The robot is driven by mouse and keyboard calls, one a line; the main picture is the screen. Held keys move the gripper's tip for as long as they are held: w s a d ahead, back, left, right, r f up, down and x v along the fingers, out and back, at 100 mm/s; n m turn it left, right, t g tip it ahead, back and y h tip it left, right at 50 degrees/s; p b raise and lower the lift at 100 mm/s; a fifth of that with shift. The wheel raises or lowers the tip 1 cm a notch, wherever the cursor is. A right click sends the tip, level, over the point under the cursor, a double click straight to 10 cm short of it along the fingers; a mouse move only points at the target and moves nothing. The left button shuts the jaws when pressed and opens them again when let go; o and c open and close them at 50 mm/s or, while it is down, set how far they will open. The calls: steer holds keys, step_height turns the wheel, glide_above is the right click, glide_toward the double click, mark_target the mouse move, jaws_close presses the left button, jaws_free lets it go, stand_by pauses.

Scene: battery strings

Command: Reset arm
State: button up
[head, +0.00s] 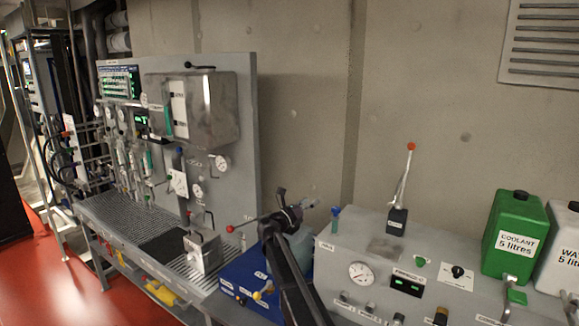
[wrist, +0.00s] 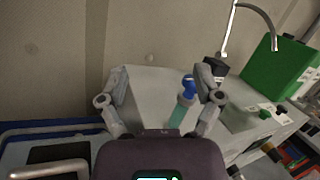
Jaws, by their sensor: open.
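My gripper (head: 288,207) is at the centre of the head view, at the end of my dark arm, by the left end of the grey cabinet (head: 330,262). In the wrist view my gripper (wrist: 162,88) has its two fingers spread wide apart. Nothing is held between them. A teal tube with a blue cap (wrist: 183,104) shows in the gap, close to the right finger. It also stands at the cabinet's left back edge in the head view (head: 335,218). The picture does not show any finger touching it.
A green coolant can (head: 514,235) and a white water can (head: 561,250) stand on the cabinet's right. A red-tipped lever (head: 402,185) rises from its top. A blue box (head: 252,285) lies left of my arm. A gauge panel (head: 240,130) stands beyond a grated bench (head: 125,222).

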steer(key=s+a+f+n+g+y+b, duration=0.1)
steer(key=s+f+n+y+b, duration=0.1)
steer(key=s+f+n+y, duration=1.2)
steer(key=s+a+f+n+g+y+b, duration=0.15)
steer(key=f+n+y, duration=0.4)
steer(key=n, duration=1.55)
steer(key=s+d+f+n+g+h+b, duration=0.1)
steer(key=s+d+f+n+g, duration=0.1)
steer(key=s, duration=0.6)
steer(key=s+d+f+n+g+h+b, duration=0.1)
steer(key=s+d+f+n+g, duration=0.2)
steer(key=s, duration=0.6)
steer(key=s+d+f+n+g+h+b, duration=0.1)
steer(key=s+d+f+n+g, duration=0.1)
steer(key=s+d+f+g, duration=0.3)
steer(key=s+d, duration=0.2)
steer(key=s, duration=0.1)
steer(key=shift+s+f, duration=0.15)
steer(key=shift+s, duration=0.25)
